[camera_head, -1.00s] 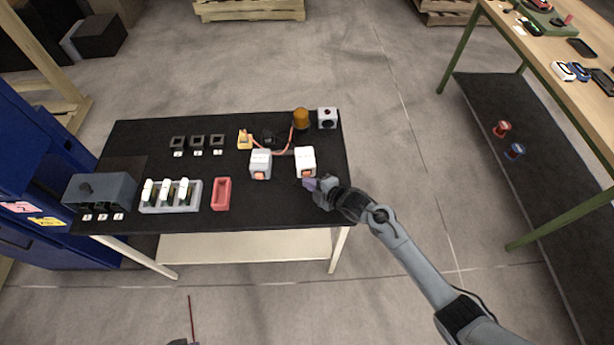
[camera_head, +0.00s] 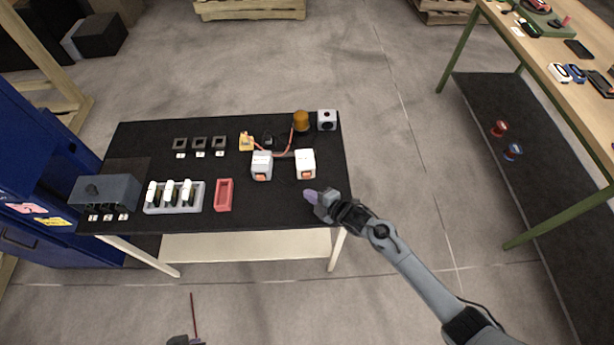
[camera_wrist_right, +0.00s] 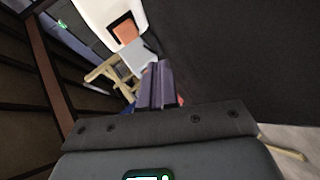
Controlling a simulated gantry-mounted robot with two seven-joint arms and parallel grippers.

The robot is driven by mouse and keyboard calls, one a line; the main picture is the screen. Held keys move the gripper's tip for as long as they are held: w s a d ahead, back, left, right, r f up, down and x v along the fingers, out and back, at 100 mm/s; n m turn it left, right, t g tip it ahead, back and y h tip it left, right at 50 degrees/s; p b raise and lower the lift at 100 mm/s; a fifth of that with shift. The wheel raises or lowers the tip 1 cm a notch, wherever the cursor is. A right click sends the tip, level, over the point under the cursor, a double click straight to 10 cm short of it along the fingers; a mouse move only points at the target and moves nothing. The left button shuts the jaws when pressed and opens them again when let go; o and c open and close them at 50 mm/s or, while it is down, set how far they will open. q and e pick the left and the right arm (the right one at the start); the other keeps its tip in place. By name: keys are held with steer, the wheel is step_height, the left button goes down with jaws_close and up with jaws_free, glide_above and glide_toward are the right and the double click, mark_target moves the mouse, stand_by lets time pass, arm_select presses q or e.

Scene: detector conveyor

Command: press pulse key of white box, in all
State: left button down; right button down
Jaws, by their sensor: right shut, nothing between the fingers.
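The white box (camera_head: 305,158) stands on the black table top, right of a similar light grey box (camera_head: 262,160). Its orange key (camera_head: 306,175) is on the side facing me. My right gripper (camera_head: 309,194) is shut and empty, with its purple fingertips just in front of the white box and a visible gap between them. In the right wrist view, the shut fingers (camera_wrist_right: 157,82) show below a white box (camera_wrist_right: 98,12) with an orange key (camera_wrist_right: 123,32). My left gripper is not seen.
The front right of the table is mostly clear.

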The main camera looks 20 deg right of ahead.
steer(key=shift+s+a+p, duration=0.15)
steer(key=shift+s+p, duration=0.15)
steer(key=shift+s, duration=0.3)
steer(key=shift+s+a+p, duration=0.15)
steer(key=shift+s+p, duration=0.1)
steer(key=shift+s, duration=0.3)
steer(key=shift+s, duration=0.1)
steer(key=shift+s+a+m, duration=0.1)
steer(key=shift+s+m, duration=0.2)
steer(key=s+d+r+m+g+h, duration=0.2)
steer(key=s+r+m+g, duration=0.15)
steer(key=s+m, duration=0.4)
steer(key=s+d+r+m+g+h, duration=0.15)
steer(key=s+r+m, duration=0.25)
steer(key=s, duration=0.7)
steer(key=s+d+r+m+g+h, duration=0.1)
steer(key=s+r+m+g+h, duration=0.2)
steer(key=s+m, duration=0.5)
step_height(320, 180, up, 25)
steer(key=s+n+y+p, duration=0.1)
steer(key=n+p, duration=0.1)
steer(key=p, duration=2.2)
steer(key=shift+n, duration=0.35)
